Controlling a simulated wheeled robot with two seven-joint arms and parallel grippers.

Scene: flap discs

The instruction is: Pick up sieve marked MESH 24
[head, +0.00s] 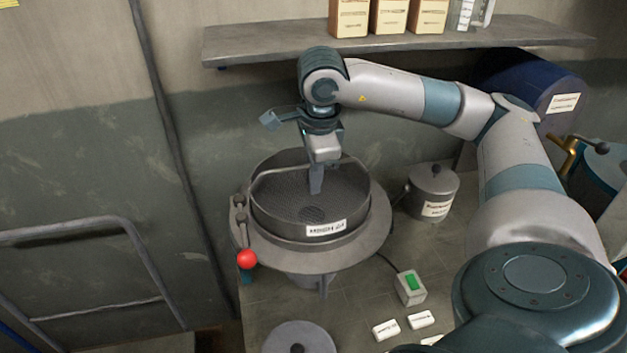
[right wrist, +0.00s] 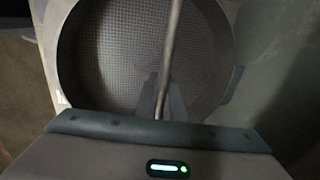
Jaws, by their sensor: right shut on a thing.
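The sieve (head: 268,213) is a round dark pan with a mesh floor and a thin bail handle across its top. Its white front label (head: 326,228) seems to read MESH 24, though the last digits are blurred. It sits on a round grey flanged stand (head: 375,237). My right gripper (head: 316,182) points down over the sieve and is shut on its handle. The right wrist view shows the handle rod (right wrist: 172,45) running between the fingers (right wrist: 160,105), with the sieve's mesh (right wrist: 115,60) below. My left gripper is not in view.
A red knob (head: 247,259) is at the stand's front left. A lidded pot (head: 433,188) stands to the right, with a green-switch box (head: 410,289) nearer. White tags (head: 386,329) and a round lid (head: 298,340) lie in front. A shelf (head: 400,48) with boxes hangs above.

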